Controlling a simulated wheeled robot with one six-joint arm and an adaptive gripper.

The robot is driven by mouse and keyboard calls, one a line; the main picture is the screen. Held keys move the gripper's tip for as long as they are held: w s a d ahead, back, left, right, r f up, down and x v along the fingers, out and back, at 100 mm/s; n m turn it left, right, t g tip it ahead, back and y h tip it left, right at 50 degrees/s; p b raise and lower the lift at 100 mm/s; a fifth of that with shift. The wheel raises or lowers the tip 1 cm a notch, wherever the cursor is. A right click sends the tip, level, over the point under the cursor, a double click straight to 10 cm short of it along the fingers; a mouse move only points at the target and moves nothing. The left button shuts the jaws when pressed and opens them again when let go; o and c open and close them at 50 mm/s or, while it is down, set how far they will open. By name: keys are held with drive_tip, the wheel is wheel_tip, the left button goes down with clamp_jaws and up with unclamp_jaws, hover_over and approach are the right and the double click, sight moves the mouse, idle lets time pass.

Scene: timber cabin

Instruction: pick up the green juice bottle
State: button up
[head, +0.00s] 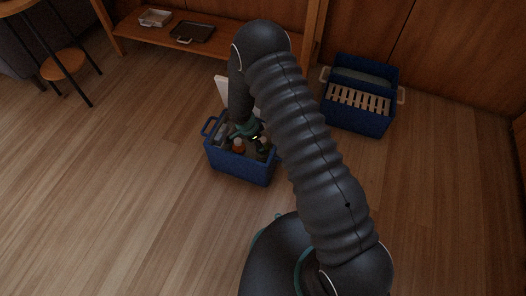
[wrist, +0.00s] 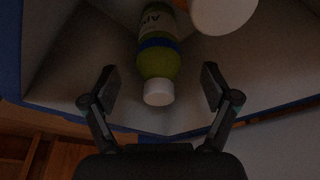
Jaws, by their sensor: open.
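The green juice bottle (wrist: 157,62) has a white cap and a dark blue band. In the wrist view it is inside a box with pale inner walls, with its cap toward my gripper. In the head view my gripper (head: 254,139) is down at the blue crate (head: 238,166) on the floor. The arm hides part of the crate, and I cannot make out the green bottle clearly there.
A white-capped orange bottle (head: 238,146) stands in the crate; a white round cap (wrist: 222,14) is close to the green bottle in the wrist view. A second blue crate (head: 357,117) stands at the back right. A wooden shelf (head: 222,53) holds trays.

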sight(263, 158)
drive_tip(key=shift+d+x, duration=0.1)
drive_tip(key=shift+x, duration=1.35)
drive_tip(key=shift+d+x, duration=0.15)
drive_tip(key=shift+x, duration=1.35)
drive_tip(key=shift+r, duration=0.1)
drive_tip(key=c, duration=1.5)
